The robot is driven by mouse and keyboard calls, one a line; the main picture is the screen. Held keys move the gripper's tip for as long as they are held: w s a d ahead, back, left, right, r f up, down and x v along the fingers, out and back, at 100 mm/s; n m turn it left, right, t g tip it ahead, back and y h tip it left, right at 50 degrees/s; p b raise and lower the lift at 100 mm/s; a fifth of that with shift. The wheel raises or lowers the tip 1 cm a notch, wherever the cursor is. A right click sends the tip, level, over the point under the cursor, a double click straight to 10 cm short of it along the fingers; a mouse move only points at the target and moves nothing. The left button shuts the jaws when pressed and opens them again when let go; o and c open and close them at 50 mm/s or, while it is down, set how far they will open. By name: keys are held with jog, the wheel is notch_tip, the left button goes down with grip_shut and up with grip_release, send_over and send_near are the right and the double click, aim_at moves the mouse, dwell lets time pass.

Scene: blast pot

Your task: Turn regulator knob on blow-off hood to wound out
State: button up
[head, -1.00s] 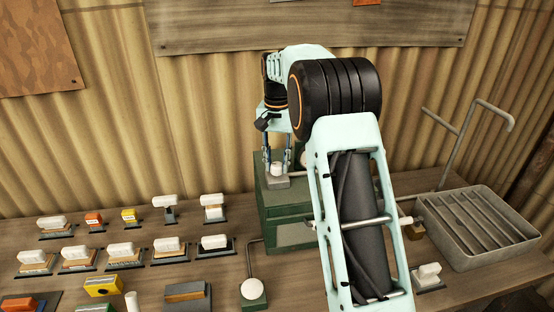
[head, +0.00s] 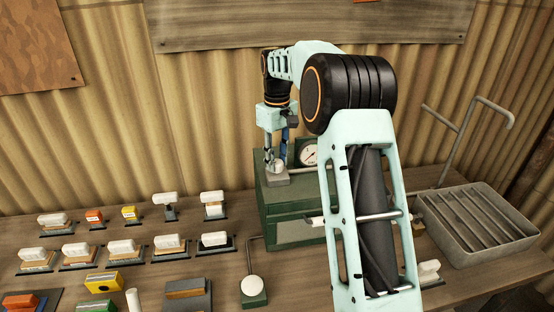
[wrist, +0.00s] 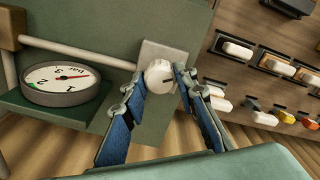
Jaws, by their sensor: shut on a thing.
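The blow-off hood (head: 280,206) is a dark green box with a window in its front. Its white round regulator knob (wrist: 158,78) sits on a pale grey block (wrist: 152,52) on the hood's top and bears a dark mark. My gripper (wrist: 160,82) points down over the block, with its blue-padded fingers on either side of the knob, shut on it. In the head view the knob is small and partly covered by my gripper (head: 276,160). A round white gauge (wrist: 66,78) with a red needle stands beside the knob; the gauge also shows in the head view (head: 308,153).
A pipe (wrist: 78,51) runs between the grey block and a brass-coloured fitting. Several small blocks with white tops stand in rows on the bench at left. A grey slatted tray (head: 480,228) and bent rod stand at right. A white button on a green base (head: 253,288) is in front.

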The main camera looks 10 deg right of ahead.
aim_at(278, 161)
jog(key=n, duration=0.6)
jog(key=shift+n, duration=0.3)
jog(key=n, duration=0.5)
dwell(0.4)
jog(key=o, duration=1.2)
jog(key=shift+c, duration=0.2)
jog(key=shift+r, duration=0.1)
notch_tip(278, 161, up, 12)
jog(key=shift+d, duration=0.1)
